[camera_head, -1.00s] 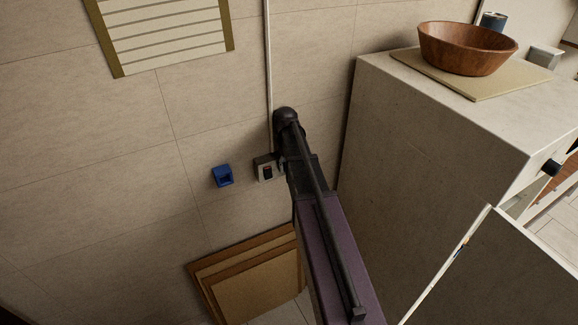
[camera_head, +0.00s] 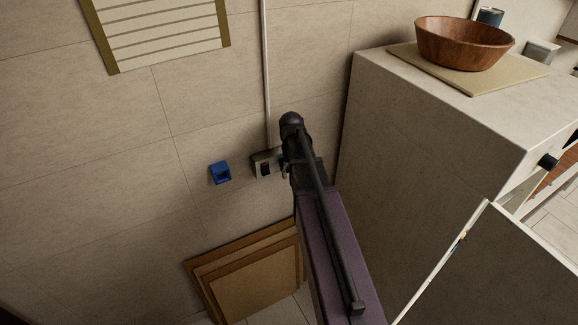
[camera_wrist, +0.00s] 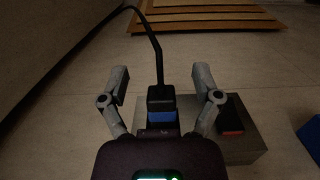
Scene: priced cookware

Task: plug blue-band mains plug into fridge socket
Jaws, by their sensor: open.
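The black mains plug with a blue band (camera_wrist: 163,116) sits at the grey wall socket box (camera_wrist: 245,145) in the wrist view. Its black cable runs away from it toward the top of the picture. Its pins are hidden, so I cannot tell how deep it sits. My gripper (camera_wrist: 161,78) is open, with one finger on each side of the plug and gaps between. In the head view the socket box (camera_head: 259,163) shows beside my dark wrist, with a small blue patch at its right end. A dark red switch (camera_wrist: 231,118) is on the box.
A blue wall box (camera_head: 221,172) is left of the socket. Brown boards (camera_head: 250,280) lean below. A tall pale cabinet (camera_head: 430,130) stands close on the right, bearing a wooden bowl (camera_head: 464,42).

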